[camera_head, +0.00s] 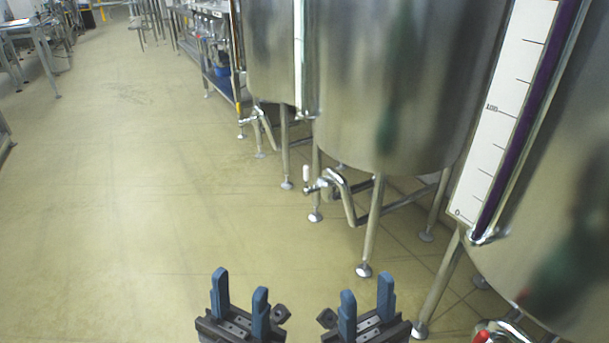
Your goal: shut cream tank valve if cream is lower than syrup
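Steel tanks on legs stand in a row on the right. The nearest tank (560,225) has a white scale (494,120) and a sight tube (533,110) with dark purple liquid reaching the picture's top edge. Its red valve handle (482,336) is partly cut off at the bottom. The middle tank (400,90) has a narrow gauge (303,60) on its left; its level is unreadable. Its outlet valve (320,186) has a white-tipped handle. No name label shows, so I cannot tell cream from syrup. My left gripper (240,287) and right gripper (366,289) are open, empty and apart from the tanks.
A farther tank (270,50) stands behind the middle one. Tank legs and crossbars crowd the floor at right. A steel bench (222,80) with a blue item below it stands behind, and a table (28,35) stands far left. The tan floor (120,200) at left is clear.

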